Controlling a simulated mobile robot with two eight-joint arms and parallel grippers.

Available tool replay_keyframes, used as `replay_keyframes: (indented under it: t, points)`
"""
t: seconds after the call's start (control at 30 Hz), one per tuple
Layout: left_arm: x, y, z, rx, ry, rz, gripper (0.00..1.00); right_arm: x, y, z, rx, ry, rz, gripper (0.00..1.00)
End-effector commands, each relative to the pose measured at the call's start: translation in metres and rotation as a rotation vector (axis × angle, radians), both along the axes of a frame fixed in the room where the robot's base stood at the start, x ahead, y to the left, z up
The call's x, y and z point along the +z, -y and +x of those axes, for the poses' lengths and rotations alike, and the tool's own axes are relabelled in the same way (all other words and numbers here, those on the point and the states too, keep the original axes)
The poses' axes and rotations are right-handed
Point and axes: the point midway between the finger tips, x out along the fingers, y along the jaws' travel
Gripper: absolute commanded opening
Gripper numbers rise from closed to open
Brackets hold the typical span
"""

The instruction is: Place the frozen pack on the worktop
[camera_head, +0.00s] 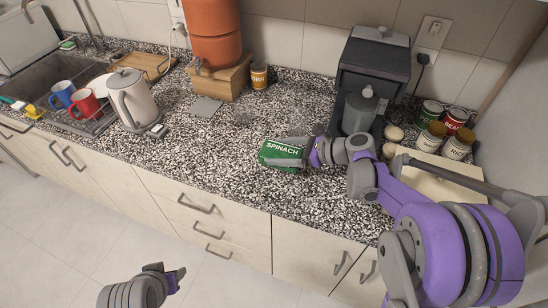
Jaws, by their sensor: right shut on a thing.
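The frozen pack is a green packet marked SPINACH (281,152). It is at the speckled worktop (232,150), near its middle and in front of the coffee machine. My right gripper (309,153) is shut on the packet's right end. The packet looks low over the worktop or touching it; I cannot tell which. My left gripper (174,279) is empty and low over the floor, in front of the drawers, with its fingers seen apart.
A dark coffee machine (370,68) stands behind the packet. Cans (430,112), jars and a cutting board (438,172) are at the right. A kettle (133,100), an orange dispenser (212,35) and a dish rack with mugs stand left. The worktop left of the packet is clear.

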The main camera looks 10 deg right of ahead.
Motion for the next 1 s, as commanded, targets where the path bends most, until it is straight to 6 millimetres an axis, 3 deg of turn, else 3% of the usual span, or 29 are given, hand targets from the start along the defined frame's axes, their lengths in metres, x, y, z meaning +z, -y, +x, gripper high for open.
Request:
replay_keyframes:
  t: [0.4,0.8,0.83,0.9,1.0]
  points:
    - [-0.004,0.0,-0.001,0.0,-0.002,0.0,0.5,-0.049,0.0,0.0,0.0,0.001,0.001,0.1]
    - [-0.008,0.0,-0.002,0.0,-0.005,0.0,0.5,-0.055,0.0,0.0,0.0,0.001,0.001,0.1]
    - [-0.007,0.0,-0.002,0.0,-0.004,0.0,0.5,-0.055,0.0,0.0,0.0,0.0,0.0,0.93]
    - [-0.006,0.0,-0.002,0.0,-0.004,0.0,0.5,-0.054,0.0,0.0,0.0,0.0,0.0,1.0]
    - [-0.006,0.0,-0.002,0.0,-0.004,0.0,0.5,-0.054,0.0,0.0,0.0,0.0,0.0,1.0]
